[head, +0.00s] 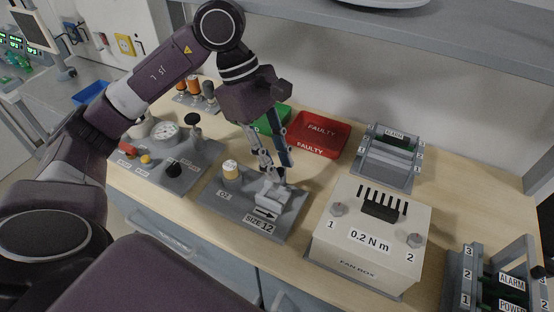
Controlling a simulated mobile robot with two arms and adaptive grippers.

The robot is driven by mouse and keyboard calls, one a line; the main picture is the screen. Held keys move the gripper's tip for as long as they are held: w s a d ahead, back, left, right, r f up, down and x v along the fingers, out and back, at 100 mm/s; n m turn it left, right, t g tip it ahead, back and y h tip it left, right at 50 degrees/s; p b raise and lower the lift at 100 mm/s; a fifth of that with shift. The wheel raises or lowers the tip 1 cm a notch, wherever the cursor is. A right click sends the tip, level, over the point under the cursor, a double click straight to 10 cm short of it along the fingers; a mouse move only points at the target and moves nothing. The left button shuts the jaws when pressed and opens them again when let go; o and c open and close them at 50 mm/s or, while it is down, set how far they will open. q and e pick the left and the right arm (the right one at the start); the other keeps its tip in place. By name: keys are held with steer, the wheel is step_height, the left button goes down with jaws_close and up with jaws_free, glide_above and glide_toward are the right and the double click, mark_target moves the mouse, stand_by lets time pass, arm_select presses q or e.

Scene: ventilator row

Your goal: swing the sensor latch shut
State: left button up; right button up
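The sensor station is a grey plate (222,197) marked O2 and SIZE 12, lying on the bench. A cream-topped cylinder (231,170) stands at its left. A pale grey block (266,199), seemingly the sensor holder with its latch, sits at its right. The latch's own outline and angle are too small to make out. My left gripper (278,172) points down just above and behind this block. Its fingers partly cover the block's back. I cannot tell whether they touch it or how far apart the tips are. My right gripper is not in view.
A cream fan box (336,244) stands close on the right. A panel with a gauge and knobs (146,170) lies at the left. Red (335,136) and green (284,111) bins stand behind. Racks with ALARM modules (389,154) are further right. A shelf (420,40) overhangs the back.

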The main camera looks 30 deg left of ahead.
arm_select(q)
steer(key=shift+a, duration=0.1)
steer(key=v, duration=0.7)
steer(key=shift+r, duration=0.2)
stand_by(0.3)
